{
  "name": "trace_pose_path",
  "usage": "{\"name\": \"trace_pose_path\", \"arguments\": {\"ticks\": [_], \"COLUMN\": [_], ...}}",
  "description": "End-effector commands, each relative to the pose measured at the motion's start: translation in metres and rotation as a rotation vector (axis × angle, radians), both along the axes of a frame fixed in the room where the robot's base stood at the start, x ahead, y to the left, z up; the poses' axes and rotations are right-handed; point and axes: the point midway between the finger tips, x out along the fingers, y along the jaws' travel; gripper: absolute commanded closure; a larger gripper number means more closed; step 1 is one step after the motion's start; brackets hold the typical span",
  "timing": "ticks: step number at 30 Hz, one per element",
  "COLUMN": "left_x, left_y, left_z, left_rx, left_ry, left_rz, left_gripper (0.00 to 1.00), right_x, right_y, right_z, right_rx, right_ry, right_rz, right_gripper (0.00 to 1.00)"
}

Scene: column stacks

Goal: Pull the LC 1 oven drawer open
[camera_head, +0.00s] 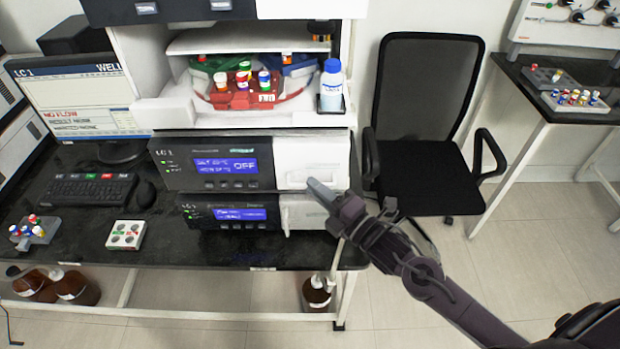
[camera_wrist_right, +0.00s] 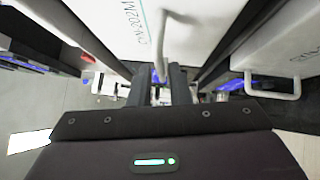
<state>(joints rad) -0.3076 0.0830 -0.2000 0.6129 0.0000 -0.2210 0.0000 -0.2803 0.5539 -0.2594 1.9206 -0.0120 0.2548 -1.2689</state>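The LC 1 oven (camera_head: 210,167) is the upper of two stacked black-and-white units on the bench, with a blue display reading OFF. Its white drawer front (camera_head: 305,155) is at the right of the unit and looks roughly flush with it. My right gripper (camera_head: 322,190) is at the lower right of this front and hides part of it. In the right wrist view, a white bar handle (camera_wrist_right: 180,38) runs down to the fingertips of my right gripper (camera_wrist_right: 158,82). The fingers are slightly apart, but I cannot tell whether they press on the handle. My left gripper is out of view.
A second unit (camera_head: 230,213) sits directly below, with its own white handle (camera_wrist_right: 272,94). A bottle (camera_head: 332,88) and a tray of vials (camera_head: 245,98) stand above the oven. A black chair (camera_head: 425,170) stands to the right. Bare floor (camera_head: 530,240) lies in front of it.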

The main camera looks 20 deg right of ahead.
Motion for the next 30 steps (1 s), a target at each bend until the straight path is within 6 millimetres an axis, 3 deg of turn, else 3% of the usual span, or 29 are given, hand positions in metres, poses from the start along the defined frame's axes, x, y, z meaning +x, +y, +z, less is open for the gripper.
{"name": "trace_pose_path", "arguments": {"ticks": [6,15,20,30], "left_x": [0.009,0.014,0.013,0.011], "left_y": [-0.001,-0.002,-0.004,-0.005], "left_z": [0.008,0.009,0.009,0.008], "left_rx": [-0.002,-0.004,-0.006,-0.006], "left_ry": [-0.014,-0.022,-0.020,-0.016], "left_rz": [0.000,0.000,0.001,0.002], "left_gripper": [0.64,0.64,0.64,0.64], "right_x": [0.018,0.020,0.020,0.020], "right_y": [0.010,0.011,0.011,0.011], "right_z": [0.003,0.002,0.002,0.002], "right_rx": [0.001,0.000,0.000,0.000], "right_ry": [0.002,0.002,0.002,0.004], "right_rz": [-0.001,0.000,0.000,-0.001], "right_gripper": [0.83,0.83,1.00,1.00]}}
